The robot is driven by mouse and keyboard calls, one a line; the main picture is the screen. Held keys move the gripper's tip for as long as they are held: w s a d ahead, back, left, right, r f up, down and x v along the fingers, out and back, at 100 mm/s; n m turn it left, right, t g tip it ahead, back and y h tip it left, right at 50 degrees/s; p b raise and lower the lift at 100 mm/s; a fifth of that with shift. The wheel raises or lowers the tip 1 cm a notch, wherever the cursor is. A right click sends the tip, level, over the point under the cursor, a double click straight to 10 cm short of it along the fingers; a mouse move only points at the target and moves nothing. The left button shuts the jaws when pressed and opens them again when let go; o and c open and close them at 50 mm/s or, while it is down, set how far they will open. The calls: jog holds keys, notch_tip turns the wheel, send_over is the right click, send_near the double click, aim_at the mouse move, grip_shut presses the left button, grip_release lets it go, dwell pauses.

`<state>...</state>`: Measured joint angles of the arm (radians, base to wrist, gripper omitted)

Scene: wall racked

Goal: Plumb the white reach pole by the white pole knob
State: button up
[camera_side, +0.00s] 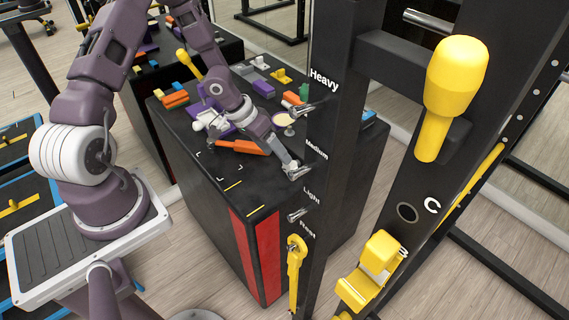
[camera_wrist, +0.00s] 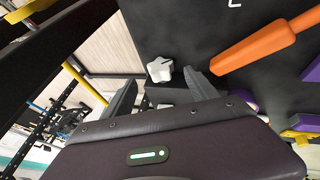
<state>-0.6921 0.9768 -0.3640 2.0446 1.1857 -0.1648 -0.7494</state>
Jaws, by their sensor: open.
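A white lobed knob (camera_wrist: 159,70), which looks like the white pole knob, shows in the wrist view against the black surface. It appears between and just beyond the two fingertips of my gripper (camera_wrist: 160,79). The fingers are apart, with nothing visibly held. In the side view my gripper (camera_side: 287,161) is low over the black box top near its right edge, beside the rack upright. The knob is too small there to separate surely from the fingers. I cannot make out a white reach pole in either view, so its tilt cannot be told.
An orange bar (camera_wrist: 255,47) lies right of the knob in the wrist view. The black rack upright (camera_side: 333,130) with metal pegs stands close right of my gripper. Several coloured pieces cover the back of the box top (camera_side: 212,172). Its front part is mostly clear.

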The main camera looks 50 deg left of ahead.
aim_at(287, 167)
jog(key=x, duration=0.6)
jog(key=shift+f, duration=0.1)
jog(key=c, duration=1.4)
jog(key=shift+o, duration=0.2)
jog(key=shift+d+m+y, duration=0.2)
jog(key=shift+m+y, duration=0.05)
jog(key=shift+y, duration=0.65)
jog(key=shift+d+m+y, duration=0.25)
jog(key=shift+y, duration=0.65)
jog(key=shift+d+y, duration=0.1)
jog(key=shift+y, duration=0.7)
jog(key=o, duration=1.4)
jog(key=shift+c, duration=0.2)
